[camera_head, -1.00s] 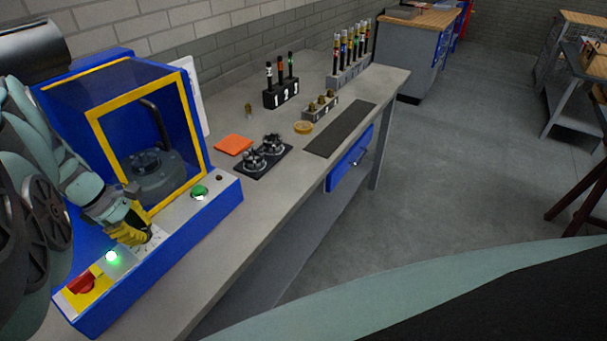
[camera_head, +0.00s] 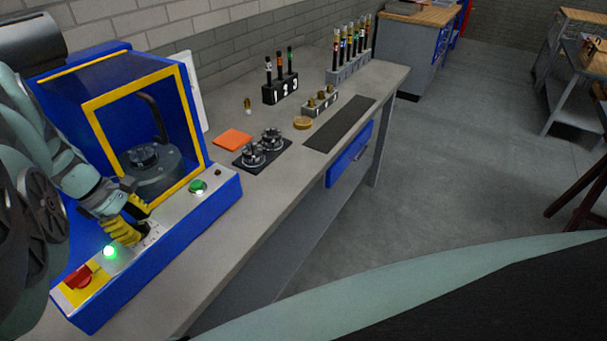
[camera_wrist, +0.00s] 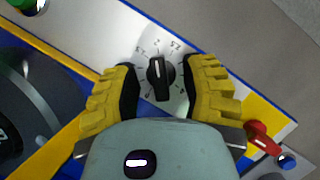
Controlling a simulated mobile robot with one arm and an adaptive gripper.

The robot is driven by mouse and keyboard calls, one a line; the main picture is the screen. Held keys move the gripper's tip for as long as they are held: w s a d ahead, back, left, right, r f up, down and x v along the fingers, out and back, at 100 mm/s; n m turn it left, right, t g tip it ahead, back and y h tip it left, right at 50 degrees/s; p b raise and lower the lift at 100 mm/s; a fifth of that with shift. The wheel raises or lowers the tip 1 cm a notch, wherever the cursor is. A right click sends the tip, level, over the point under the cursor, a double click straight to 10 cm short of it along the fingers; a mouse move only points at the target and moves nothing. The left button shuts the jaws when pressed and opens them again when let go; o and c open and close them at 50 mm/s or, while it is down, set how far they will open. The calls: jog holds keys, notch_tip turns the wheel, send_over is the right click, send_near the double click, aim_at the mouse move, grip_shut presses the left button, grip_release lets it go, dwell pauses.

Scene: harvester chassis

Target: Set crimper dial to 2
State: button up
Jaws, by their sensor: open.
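The crimper dial (camera_wrist: 160,77) is a black knob with a white pointer line on a pale numbered plate. In the wrist view the line points up, toward a marking that looks like 2; the small print is hard to read. My gripper (camera_wrist: 161,66) is open, with one yellow finger on each side of the dial and a visible gap to the knob on both sides. In the head view my gripper (camera_head: 133,229) reaches down to the front panel of the blue crimper (camera_head: 207,225), and its fingers hide the dial there.
A lit green lamp (camera_head: 110,251), a red switch (camera_head: 78,277) and a green button (camera_head: 198,187) sit on the same panel. The crimper's yellow-framed window (camera_head: 88,125) stands behind. A black fixture (camera_head: 262,152), an orange pad (camera_head: 233,138) and tool racks are farther along the bench.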

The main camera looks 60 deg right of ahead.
jog(key=v, duration=1.1)
jog(key=shift+w+r, duration=0.15)
jog(key=shift+r, duration=0.15)
jog(key=shift+a, duration=0.15)
